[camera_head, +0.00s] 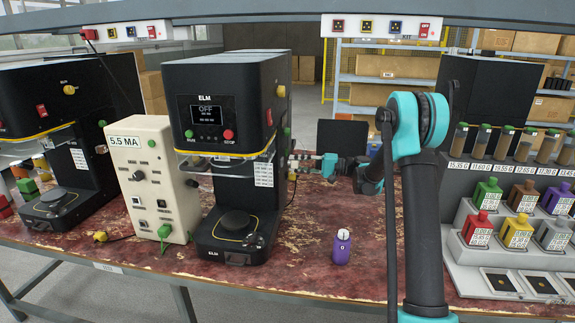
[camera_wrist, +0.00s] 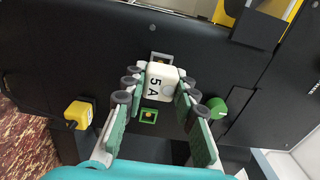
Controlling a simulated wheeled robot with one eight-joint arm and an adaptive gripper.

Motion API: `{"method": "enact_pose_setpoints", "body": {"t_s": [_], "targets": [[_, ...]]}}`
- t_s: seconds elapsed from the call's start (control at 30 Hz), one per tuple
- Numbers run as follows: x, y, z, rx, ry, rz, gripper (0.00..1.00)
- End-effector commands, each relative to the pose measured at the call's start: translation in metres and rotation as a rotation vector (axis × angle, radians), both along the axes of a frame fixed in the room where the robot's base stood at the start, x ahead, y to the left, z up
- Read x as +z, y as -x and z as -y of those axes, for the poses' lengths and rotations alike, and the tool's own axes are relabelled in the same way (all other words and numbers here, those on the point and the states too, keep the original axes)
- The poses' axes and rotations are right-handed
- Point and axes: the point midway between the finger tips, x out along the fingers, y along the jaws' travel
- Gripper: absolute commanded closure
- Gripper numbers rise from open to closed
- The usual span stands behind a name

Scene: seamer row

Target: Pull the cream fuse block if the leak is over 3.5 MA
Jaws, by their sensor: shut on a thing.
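The cream leak meter (camera_head: 153,180) stands left of the middle ELM machine (camera_head: 225,150); its display (camera_head: 125,141) reads 5.5 MA. The machine's screen (camera_head: 206,109) reads OFF. In the wrist view the cream fuse block (camera_wrist: 160,84), marked 5 A, is between my gripper's fingers (camera_wrist: 158,90), which are shut on it. It is in front of the machine's black side panel (camera_wrist: 60,62). I cannot tell whether it is seated or clear of the panel. In the head view my gripper (camera_head: 308,163) is at the machine's right side; the block is hard to make out there.
A yellow plug (camera_wrist: 78,115) and a green knob (camera_wrist: 217,108) flank the fingers on the panel. A grey-framed socket (camera_wrist: 161,57) and a green-framed socket (camera_wrist: 148,116) show nearby. Coloured blocks fill a rack at right.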

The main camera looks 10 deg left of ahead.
Motion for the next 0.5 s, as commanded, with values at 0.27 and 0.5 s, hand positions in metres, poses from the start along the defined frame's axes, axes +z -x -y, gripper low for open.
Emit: {"method": "enact_pose_setpoints", "body": {"t_s": [0.27,0.5], "targets": [[0.0,0.0,0.01,0.0,0.0,0.0,1.0],[0.0,0.0,0.019,-0.001,0.0,0.0,1.0]]}}
